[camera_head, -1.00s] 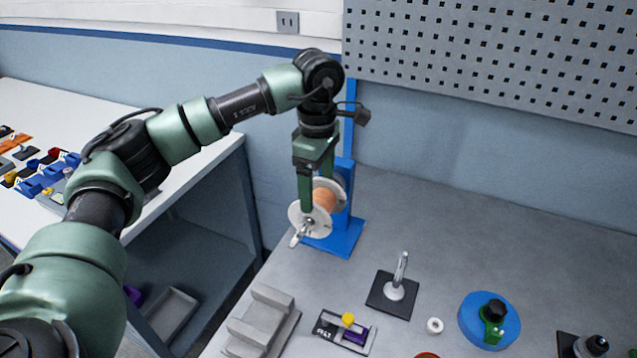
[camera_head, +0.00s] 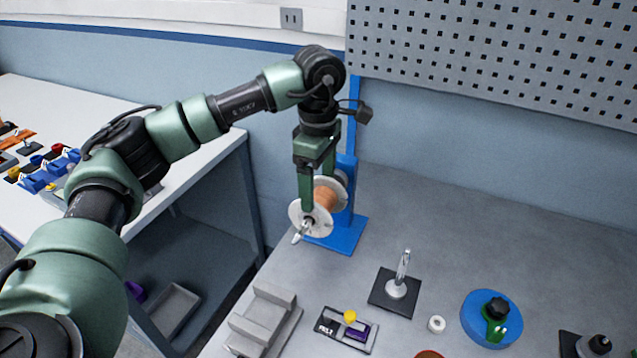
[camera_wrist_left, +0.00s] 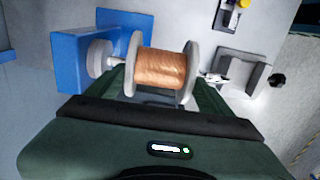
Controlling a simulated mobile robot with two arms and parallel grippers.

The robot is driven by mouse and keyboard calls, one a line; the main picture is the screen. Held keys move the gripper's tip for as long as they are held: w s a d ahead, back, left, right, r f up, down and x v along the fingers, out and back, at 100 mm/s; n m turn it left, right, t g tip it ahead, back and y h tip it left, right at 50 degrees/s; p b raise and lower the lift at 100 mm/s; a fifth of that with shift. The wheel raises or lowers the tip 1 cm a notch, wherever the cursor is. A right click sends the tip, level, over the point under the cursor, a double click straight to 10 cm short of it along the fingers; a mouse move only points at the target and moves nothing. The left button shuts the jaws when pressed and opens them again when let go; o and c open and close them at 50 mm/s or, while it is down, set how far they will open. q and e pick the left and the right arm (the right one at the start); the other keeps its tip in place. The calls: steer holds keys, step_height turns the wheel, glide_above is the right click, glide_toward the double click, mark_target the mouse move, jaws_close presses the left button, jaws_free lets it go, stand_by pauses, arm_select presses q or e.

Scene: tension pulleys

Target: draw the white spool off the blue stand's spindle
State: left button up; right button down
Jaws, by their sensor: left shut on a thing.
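The white spool (camera_head: 297,216), wound with copper-coloured wire (camera_head: 326,195), is on the spindle of the blue stand (camera_head: 345,238) at the table's back left corner. The spindle's silver tip (camera_head: 298,237) sticks out past the spool's near flange. My left gripper (camera_head: 318,200) reaches down from above and is shut on the spool between its flanges. In the left wrist view, the spool (camera_wrist_left: 162,72) lies between the fingers. There a gap shows between its far flange and the pale round collar (camera_wrist_left: 99,58) on the blue stand (camera_wrist_left: 70,65). My right gripper is not in view.
In front stand a grey stepped block (camera_head: 262,318), a small plate with yellow and purple parts (camera_head: 346,330), a black base with a silver post (camera_head: 395,290), a white ring (camera_head: 436,324) and a blue disc (camera_head: 478,318). The table's back right is clear.

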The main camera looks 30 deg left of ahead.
arm_select(q)
steer(key=shift+s, duration=0.15)
steer(key=shift+s+b, duration=0.55)
steer(key=shift+s, duration=1.05)
steer(key=shift+s+d, duration=0.1)
steer(key=shift+s+d+r+b, duration=0.1)
steer(key=shift+s+b, duration=0.6)
steer(key=shift+s, duration=1)
steer(key=shift+s+d+b, duration=0.1)
steer(key=shift+s+b, duration=0.65)
steer(key=shift+s, duration=1)
